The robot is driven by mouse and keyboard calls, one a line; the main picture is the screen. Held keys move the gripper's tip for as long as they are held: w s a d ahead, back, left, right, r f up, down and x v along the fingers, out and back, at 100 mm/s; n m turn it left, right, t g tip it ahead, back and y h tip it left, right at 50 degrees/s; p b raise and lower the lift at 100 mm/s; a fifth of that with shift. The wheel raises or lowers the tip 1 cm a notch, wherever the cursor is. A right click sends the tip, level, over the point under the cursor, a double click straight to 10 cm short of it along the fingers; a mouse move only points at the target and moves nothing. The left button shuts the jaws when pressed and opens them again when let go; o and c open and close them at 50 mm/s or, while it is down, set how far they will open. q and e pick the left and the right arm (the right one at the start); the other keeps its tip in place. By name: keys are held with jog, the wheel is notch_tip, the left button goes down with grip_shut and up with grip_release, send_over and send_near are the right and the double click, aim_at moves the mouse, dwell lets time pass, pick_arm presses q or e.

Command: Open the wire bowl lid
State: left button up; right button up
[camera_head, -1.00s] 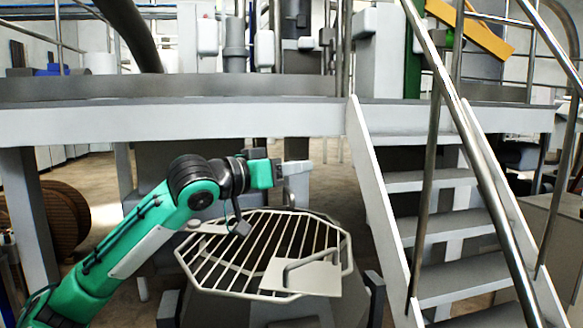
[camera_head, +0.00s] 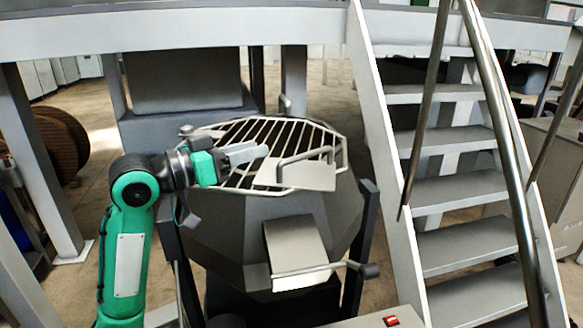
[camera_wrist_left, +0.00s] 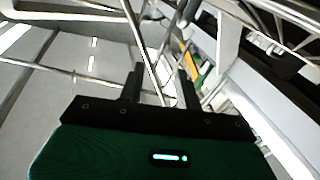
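The wire bowl lid (camera_head: 240,128), a pale grid of parallel bars in a rounded frame, lies over the bowl (camera_head: 230,225). A flat plate (camera_head: 307,177) with a bent bar handle (camera_head: 300,154) is at its front right. My left gripper (camera_head: 258,151) appears over the lid's left-middle, its pale fingers pointing right toward the handle. In the left wrist view its dark fingers (camera_wrist_left: 160,85) are apart, and metal bars cross the space around and beyond them. I cannot tell whether a finger touches a bar. My right gripper is out of view.
Stairs with a metal handrail (camera_head: 508,165) stand close to the bowl's right. A grey post (camera_head: 42,160) and a cable drum (camera_head: 60,145) are at left. A hatch with a lever (camera_head: 300,270) juts from the bowl's front. A red button (camera_head: 391,320) shows at the bottom.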

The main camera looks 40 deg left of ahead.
pick_arm(q)
jog(key=y, duration=0.1)
send_near(289, 161)
jog(key=v, duration=0.3)
jog(key=shift+n, duration=0.4)
jog(key=p+x, duration=0.1)
jog(key=x, duration=0.3)
jog(key=p+x, duration=0.2)
jog(key=x, duration=0.2)
jog(key=p+x, duration=0.1)
jog(key=x, duration=0.3)
jog(key=shift+w+a+p, duration=0.15)
jog(key=shift+a+p, duration=0.1)
jog(key=shift+p, duration=0.15)
jog(key=shift+w+d+f, duration=0.2)
jog(key=shift+w+d, duration=0.05)
jog(key=shift+w, duration=0.4)
grip_shut()
